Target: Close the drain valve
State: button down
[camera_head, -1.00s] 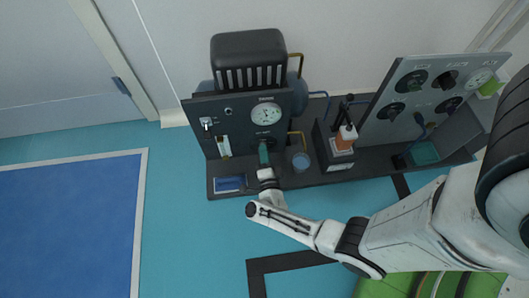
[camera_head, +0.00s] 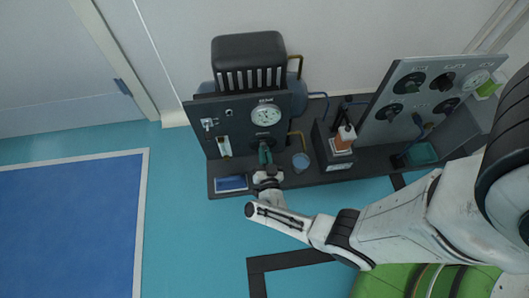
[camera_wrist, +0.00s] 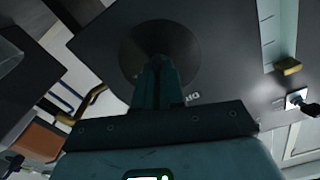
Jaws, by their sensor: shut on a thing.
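A dark round knob (camera_head: 263,142) sits on the upright black panel below a white gauge. I take it for the drain valve, but its label is not readable. In the wrist view the knob (camera_wrist: 160,50) shows as a wide dark disc, straight ahead. My gripper (camera_head: 265,155) reaches it from the front with its green fingers. In the wrist view the fingers (camera_wrist: 157,82) are close together at the knob's middle, shut on its grip, which they mostly hide. The knob's exact turn cannot be told.
The gauge (camera_head: 266,115) is just above the knob. A small silver switch (camera_head: 209,123) is at the panel's left. A blue cup (camera_head: 301,162) stands under a brass pipe (camera_head: 297,138) close on the right. The floor in front is clear.

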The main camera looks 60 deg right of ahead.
jog(key=shift+w+d+n, duration=0.1)
jog(key=shift+w+n, duration=0.1)
jog(key=shift+n, duration=1.7)
jog(key=c, duration=1.2)
grip_release()
jog(key=shift+d, duration=0.1)
jog(key=shift+c, duration=0.2)
jog(key=shift+s+p, duration=0.1)
jog(key=shift+p, duration=0.2)
jog(key=p+v, duration=0.1)
jog(key=v, duration=1)
